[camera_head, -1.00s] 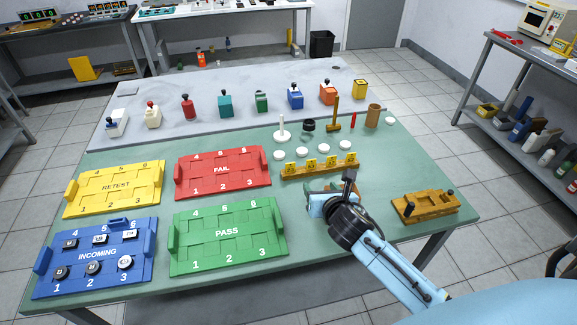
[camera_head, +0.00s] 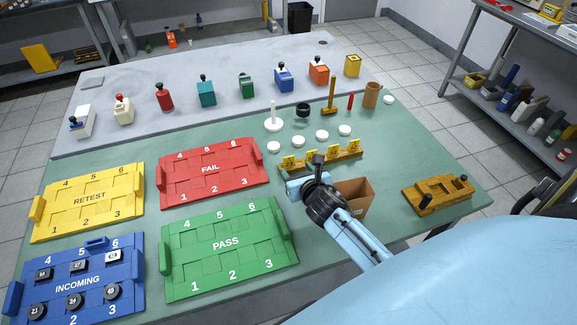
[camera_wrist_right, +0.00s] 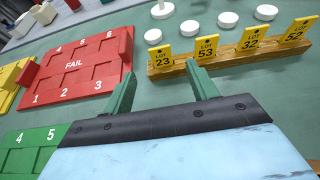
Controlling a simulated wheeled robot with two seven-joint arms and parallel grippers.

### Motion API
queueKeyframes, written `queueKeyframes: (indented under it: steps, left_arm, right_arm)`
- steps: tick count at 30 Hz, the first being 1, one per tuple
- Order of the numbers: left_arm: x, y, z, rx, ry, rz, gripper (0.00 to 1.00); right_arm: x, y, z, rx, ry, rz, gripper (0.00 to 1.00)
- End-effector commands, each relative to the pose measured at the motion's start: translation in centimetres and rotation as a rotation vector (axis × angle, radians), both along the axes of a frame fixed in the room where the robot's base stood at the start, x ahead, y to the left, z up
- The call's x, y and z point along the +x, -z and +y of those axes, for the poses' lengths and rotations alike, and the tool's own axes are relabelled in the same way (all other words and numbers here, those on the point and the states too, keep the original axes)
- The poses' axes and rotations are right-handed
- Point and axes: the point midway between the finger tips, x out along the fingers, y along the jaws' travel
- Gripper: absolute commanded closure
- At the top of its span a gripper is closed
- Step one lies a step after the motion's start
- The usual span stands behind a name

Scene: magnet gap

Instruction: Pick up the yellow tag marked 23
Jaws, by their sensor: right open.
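The yellow tag marked 23 (camera_wrist_right: 161,56) stands upright at the left end of a wooden rack (camera_wrist_right: 226,60) in the right wrist view. In the head view the tag (camera_head: 289,162) is small, just beyond my right gripper. My right gripper (camera_wrist_right: 163,77) is open and empty. Its two green fingers point at the rack's left end, with the tag ahead, roughly between the fingertips in the picture. In the head view the gripper (camera_head: 290,179) is close in front of the rack. I cannot tell whether a finger touches the rack. My left gripper is out of view.
More yellow tags, 53 (camera_wrist_right: 206,48), 32 (camera_wrist_right: 250,38) and 52 (camera_wrist_right: 295,31), stand along the rack. White discs (camera_head: 322,135) lie behind it. A brown box (camera_head: 356,193) is beside my right arm. Red (camera_head: 211,176) and green (camera_head: 229,246) trays lie left.

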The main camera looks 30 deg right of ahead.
Motion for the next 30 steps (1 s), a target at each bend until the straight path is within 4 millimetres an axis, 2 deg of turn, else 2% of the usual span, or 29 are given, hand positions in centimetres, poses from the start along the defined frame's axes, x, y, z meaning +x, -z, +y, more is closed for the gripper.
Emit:
queueKeyframes:
  steps: [1, 5, 9, 18, 27, 30]
  left_arm:
    - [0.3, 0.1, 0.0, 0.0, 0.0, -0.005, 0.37]
    - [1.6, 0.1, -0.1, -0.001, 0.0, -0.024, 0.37]
    - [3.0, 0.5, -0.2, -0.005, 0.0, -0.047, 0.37]
    - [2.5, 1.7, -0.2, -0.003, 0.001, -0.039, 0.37]
    - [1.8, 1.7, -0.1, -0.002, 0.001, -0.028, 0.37]
    - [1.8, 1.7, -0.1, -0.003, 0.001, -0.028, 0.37]
  right_arm:
    - [0.7, -0.1, -0.2, -0.001, 0.001, -0.007, 0.42]
    - [1.2, 0.1, -0.4, -0.001, 0.001, -0.005, 0.42]
    - [2.6, 0.6, -0.7, 0.0, 0.002, -0.006, 0.42]
    - [6.0, 2.2, -1.5, 0.001, 0.001, -0.004, 0.42]
    - [6.4, 2.2, -1.6, 0.0, 0.0, -0.005, 0.42]
    - [6.3, 2.2, -1.6, 0.0, 0.0, -0.005, 0.55]
